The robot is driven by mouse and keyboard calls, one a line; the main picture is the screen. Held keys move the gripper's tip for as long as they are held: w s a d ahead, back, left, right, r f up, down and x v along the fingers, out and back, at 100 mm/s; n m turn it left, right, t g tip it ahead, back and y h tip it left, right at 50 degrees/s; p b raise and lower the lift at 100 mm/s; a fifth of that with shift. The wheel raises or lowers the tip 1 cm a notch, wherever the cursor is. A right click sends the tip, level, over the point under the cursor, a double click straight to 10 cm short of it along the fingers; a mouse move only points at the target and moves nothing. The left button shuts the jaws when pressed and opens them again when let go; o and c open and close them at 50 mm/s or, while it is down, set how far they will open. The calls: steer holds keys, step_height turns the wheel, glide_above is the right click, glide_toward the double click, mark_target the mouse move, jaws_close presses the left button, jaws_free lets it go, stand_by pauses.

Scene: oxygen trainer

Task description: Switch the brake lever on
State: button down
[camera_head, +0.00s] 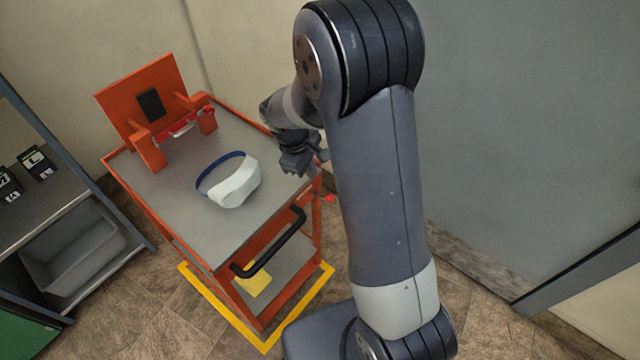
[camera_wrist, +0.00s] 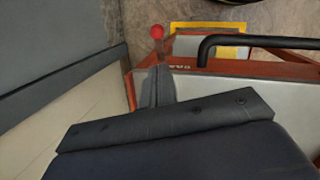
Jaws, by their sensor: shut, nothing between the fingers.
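The brake lever shows as a red knob (camera_head: 329,198) at the right side of the orange cart (camera_head: 215,262), low beside its near right corner. In the wrist view the red knob (camera_wrist: 157,32) is just beyond my fingertips, and most of the lever's arm is hidden. My gripper (camera_head: 318,165) is above the cart's right edge, pointing down, a little above the knob in the head view. In the wrist view its fingers (camera_wrist: 158,82) are together and empty. I cannot tell whether they touch the lever.
A black handle (camera_head: 270,246) juts from the cart's front. A white visor with a blue strap (camera_head: 235,183) and an orange stand (camera_head: 140,95) are on the cart top. A yellow floor outline (camera_head: 224,318) surrounds the cart. A wall is close on the right; shelving (camera_head: 60,207) stands left.

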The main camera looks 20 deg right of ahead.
mark_target(323, 197)
steer(key=x, duration=1)
steer(key=shift+p, duration=0.35)
steer(key=shift+a, duration=0.15)
